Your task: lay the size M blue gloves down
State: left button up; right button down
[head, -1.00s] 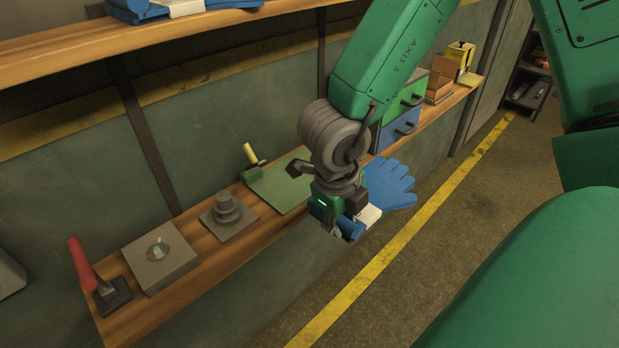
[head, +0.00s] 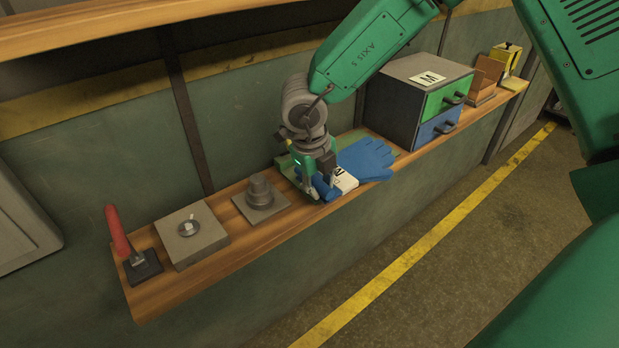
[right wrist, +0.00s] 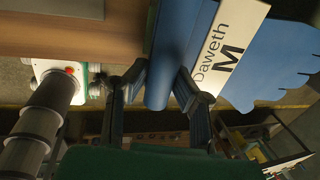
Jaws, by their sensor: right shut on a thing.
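The blue gloves (head: 366,158) are pinched in my right gripper (head: 318,190), which is shut on their rolled cuff end. Their white label (head: 343,180) faces up; in the right wrist view the label (right wrist: 228,50) reads "Daweth M". In that view the jaws (right wrist: 165,90) close around the blue roll (right wrist: 180,45). The gloves are over the wooden shelf (head: 240,238), fingers pointing right, in front of the drawer cabinet. A green mat (head: 284,163) shows partly behind the gripper. I cannot tell if the gloves touch mat or shelf. My left gripper is not in view.
Right of the gloves stands a grey cabinet (head: 400,75) marked M, with green and blue drawers. To the left are a stepped grey weight (head: 260,192), a grey block with a dial (head: 190,238) and a red-handled tool (head: 117,232). An upper shelf (head: 150,28) runs above.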

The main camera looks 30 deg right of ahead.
jog(key=shift+w+a, duration=0.15)
jog(key=shift+w, duration=0.15)
jog(key=w, duration=0.2)
jog(key=shift+w, duration=0.3)
jog(key=shift+w+d+f, duration=0.3)
jog(key=shift+w+f, duration=0.15)
jog(key=shift+f, duration=0.25)
jog(key=shift+s+d+f, duration=0.1)
jog(key=shift+d+f, duration=0.05)
jog(key=shift+d, duration=0.05)
jog(key=c, duration=1.3)
grip_release()
jog(key=shift+a, duration=0.25)
jog(key=shift+c, duration=0.2)
jog(key=shift+a, duration=0.2)
